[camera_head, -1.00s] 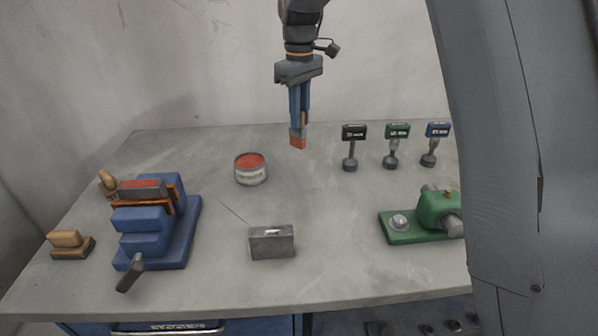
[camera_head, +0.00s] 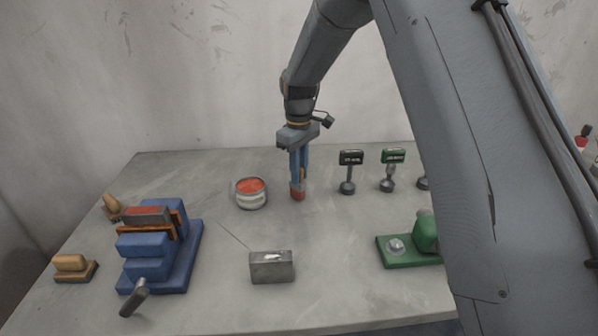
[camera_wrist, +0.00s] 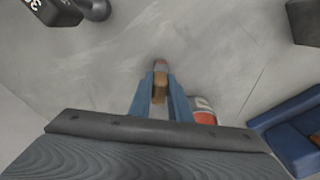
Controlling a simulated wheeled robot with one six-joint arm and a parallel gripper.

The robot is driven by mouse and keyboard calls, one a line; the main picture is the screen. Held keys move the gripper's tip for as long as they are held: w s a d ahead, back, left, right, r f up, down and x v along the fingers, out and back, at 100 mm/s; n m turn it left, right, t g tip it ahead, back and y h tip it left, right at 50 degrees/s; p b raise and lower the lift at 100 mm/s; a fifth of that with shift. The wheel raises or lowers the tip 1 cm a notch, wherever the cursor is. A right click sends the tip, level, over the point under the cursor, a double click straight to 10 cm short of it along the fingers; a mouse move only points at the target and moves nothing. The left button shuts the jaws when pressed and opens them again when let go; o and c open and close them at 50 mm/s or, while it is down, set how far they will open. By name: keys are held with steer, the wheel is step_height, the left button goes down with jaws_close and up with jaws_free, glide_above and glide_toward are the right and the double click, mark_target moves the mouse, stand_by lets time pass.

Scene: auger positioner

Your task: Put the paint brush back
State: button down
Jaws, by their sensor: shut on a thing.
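My gripper (camera_head: 299,172) points straight down over the table and is shut on the paint brush. The brush (camera_head: 297,192) hangs upright between the blue fingers with its red-tipped bristles at the bottom. The tip is at or just above the tabletop; I cannot tell if it touches. The wrist view shows the brush's wooden handle (camera_wrist: 160,82) between the fingers. A paint can (camera_head: 251,195) with red paint stands just left of the brush, apart from it. It also shows in the wrist view (camera_wrist: 203,110), right of the fingers.
A blue vise (camera_head: 160,250) and a wooden-handled brush block (camera_head: 72,268) stand at left. A grey metal box (camera_head: 271,267) with a thin wire stands in front. Labelled stands (camera_head: 348,175) are right of my gripper, and a green machine (camera_head: 415,240) is at right. The table (camera_head: 330,240) is clear between them.

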steer(key=shift+f, duration=0.1)
steer(key=c, duration=1.6)
jaws_free()
steer(key=shift+c, duration=0.2)
step_height(320, 180, up, 12)
steer(key=b, duration=0.4)
steer(key=s+d+f+m, duration=0.3)
steer(key=s+d+f, duration=0.1)
steer(key=s, duration=0.5)
steer(key=s+d+f+m, duration=0.3)
steer(key=s+d+f, duration=0.1)
steer(key=s, duration=0.6)
steer(key=s+d+f+m+t, duration=0.1)
steer(key=s+d+f+m, duration=0.2)
steer(key=s, duration=0.7)
steer(key=shift+s+d+f, duration=0.1)
steer(key=shift+d+f, duration=0.45)
steer(key=shift+f, duration=0.35)
steer(key=shift+s+d+f, duration=0.1)
steer(key=shift+d+f, duration=0.45)
steer(key=shift+f, duration=0.3)
